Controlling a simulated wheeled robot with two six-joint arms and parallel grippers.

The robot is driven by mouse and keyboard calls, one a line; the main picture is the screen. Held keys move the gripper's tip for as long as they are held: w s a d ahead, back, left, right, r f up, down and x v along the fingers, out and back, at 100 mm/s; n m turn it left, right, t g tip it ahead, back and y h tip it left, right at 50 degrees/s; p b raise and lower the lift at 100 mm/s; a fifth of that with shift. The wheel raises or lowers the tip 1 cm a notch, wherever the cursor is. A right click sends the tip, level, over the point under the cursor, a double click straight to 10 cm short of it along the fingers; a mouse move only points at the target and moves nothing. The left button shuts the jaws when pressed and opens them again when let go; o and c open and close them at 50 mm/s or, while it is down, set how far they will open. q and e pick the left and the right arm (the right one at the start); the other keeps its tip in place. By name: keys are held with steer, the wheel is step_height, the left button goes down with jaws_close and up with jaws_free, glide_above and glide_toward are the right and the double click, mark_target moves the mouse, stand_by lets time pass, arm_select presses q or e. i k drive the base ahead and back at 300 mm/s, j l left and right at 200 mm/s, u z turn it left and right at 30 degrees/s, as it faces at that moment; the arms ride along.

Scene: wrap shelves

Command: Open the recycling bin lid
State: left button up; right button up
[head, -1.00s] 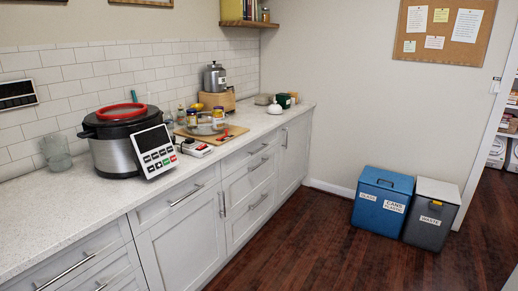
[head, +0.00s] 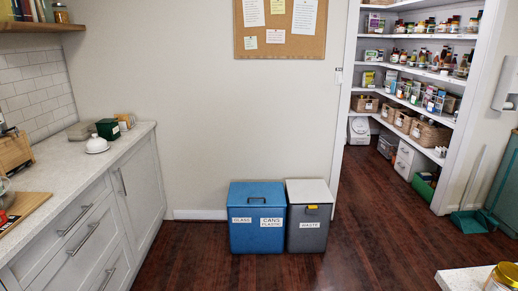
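The blue recycling bin (head: 257,219) stands on the floor against the far wall, near the middle of the head view. Its front has white labels reading GLASS and CANS PLASTIC. Its blue lid (head: 258,193) is shut and has a dark handle on top. A grey bin labelled WASTE (head: 307,223), with a pale lid and a yellow tab, stands close on its right. Neither of my grippers is in view.
A counter with drawers (head: 92,215) runs along the left. The pantry shelves (head: 411,38) stand open at the back right. The wooden floor (head: 215,266) before the bins is clear.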

mark_target(241, 194)
steer(key=i+z, duration=0.1)
steer(key=i, duration=1.55)
